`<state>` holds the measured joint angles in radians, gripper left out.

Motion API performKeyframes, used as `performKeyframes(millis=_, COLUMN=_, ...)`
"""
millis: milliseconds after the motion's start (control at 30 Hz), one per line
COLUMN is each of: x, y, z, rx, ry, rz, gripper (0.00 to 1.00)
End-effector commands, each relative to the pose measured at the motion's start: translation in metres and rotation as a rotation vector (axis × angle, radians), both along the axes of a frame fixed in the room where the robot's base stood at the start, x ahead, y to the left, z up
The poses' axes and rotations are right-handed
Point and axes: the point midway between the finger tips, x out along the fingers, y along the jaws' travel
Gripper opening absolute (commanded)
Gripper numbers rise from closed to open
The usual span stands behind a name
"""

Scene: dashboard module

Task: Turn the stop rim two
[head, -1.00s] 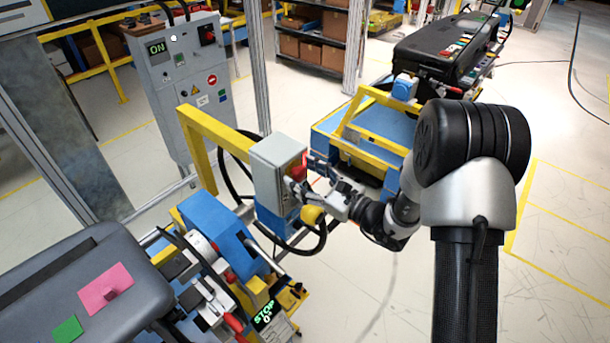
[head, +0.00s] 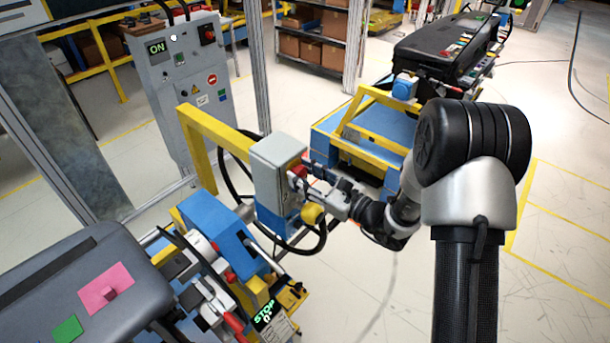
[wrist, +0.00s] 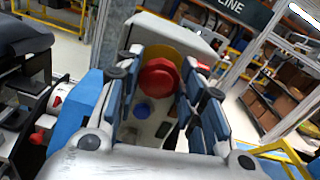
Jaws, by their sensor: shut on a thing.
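The stop button (wrist: 157,80) is a red round knob with a stepped rim, in front of a yellow disc, on a light grey box (head: 277,152). In the wrist view the knob sits between the two blue-padded fingers of my gripper (wrist: 163,84). In the head view my gripper (head: 306,181) is at the right face of the box, shut on the red rim (head: 299,172), which is partly covered by the fingers. A blue button (wrist: 142,111) is below the knob in the wrist view.
A yellow post (head: 212,141) and a black cable loop are beside the box. A grey dashboard module (head: 65,290) lies at the lower left. A grey cabinet (head: 180,85) stands behind. Floor at right is open.

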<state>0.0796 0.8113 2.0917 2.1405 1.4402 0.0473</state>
Motion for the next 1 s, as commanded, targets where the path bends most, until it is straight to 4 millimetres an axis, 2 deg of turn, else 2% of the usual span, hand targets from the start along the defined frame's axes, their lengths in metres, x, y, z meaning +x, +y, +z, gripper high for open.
performKeyframes(millis=633, x=0.0015, y=-0.0012, z=0.0005, rx=0.269, ry=0.345, rz=0.0, gripper=0.12)
performKeyframes(millis=1000, x=0.0021, y=-0.0014, z=0.0006, rx=0.353, ry=0.449, rz=0.0, gripper=0.12)
